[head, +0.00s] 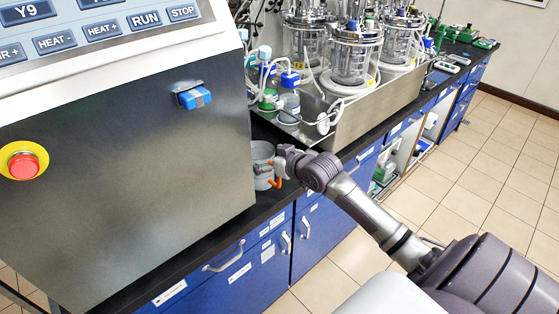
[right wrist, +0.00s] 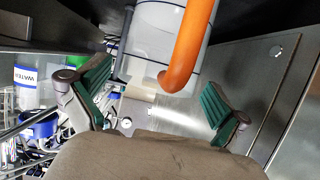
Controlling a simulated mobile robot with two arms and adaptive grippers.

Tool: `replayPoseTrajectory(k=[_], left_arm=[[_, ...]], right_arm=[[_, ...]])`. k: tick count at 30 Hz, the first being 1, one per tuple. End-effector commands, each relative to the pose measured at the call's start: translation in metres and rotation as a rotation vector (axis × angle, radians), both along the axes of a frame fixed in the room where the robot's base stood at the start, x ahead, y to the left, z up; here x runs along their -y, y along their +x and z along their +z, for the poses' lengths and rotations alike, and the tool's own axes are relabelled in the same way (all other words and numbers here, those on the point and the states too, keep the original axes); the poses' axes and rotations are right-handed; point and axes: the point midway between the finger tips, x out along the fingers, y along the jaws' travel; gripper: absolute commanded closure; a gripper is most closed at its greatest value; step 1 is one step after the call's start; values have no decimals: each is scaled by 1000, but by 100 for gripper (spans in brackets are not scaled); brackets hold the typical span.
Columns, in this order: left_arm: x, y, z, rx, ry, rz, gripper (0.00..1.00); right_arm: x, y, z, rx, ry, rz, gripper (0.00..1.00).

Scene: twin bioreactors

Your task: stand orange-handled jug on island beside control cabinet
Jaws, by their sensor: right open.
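The pale grey jug (head: 262,156) with the orange handle (head: 276,184) appears upright on the island's black top (head: 268,208), close beside the right side of the grey control cabinet (head: 130,150). My right gripper (head: 279,164) is at the jug's handle side and hides part of it. In the right wrist view, the open green-padded fingers of my right gripper (right wrist: 158,98) lie on either side of the orange handle (right wrist: 188,50), apart from it. The jug's wall (right wrist: 150,45) shows behind the handle. The jug's base is hard to make out. My left gripper is out of view.
Bottles with blue and green caps (head: 288,98) stand behind the jug. A steel tray (head: 345,112) with glass reactors (head: 352,55) fills the counter further back. A blue block (head: 194,97) sticks out from the cabinet. Blue drawers (head: 250,275) face the open tiled floor (head: 480,200).

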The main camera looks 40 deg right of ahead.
Motion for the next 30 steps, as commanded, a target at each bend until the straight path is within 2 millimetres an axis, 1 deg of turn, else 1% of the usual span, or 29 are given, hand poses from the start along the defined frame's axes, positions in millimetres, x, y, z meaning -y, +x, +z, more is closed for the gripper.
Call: replayPoseTrajectory(k=[1,6,9,12,15,18,24,26,27,29,30], left_arm=[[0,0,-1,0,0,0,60],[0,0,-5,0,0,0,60],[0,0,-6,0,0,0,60],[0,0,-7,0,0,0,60],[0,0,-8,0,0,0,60],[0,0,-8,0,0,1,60],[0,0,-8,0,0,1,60],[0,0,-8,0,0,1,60],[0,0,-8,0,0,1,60],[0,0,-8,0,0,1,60],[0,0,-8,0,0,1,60]], right_arm=[[0,-10,3,0,-3,2,0],[3,-45,17,-2,-3,2,0],[5,-64,25,-2,-3,1,0],[6,-78,31,-1,-1,0,0],[7,-87,36,0,0,0,0],[7,-92,39,1,0,0,0],[7,-94,40,0,1,0,0],[9,-94,35,-5,2,-7,0],[13,-93,27,-15,6,-17,0],[23,-92,4,-44,13,-45,0],[31,-92,-19,-72,17,-71,0]])
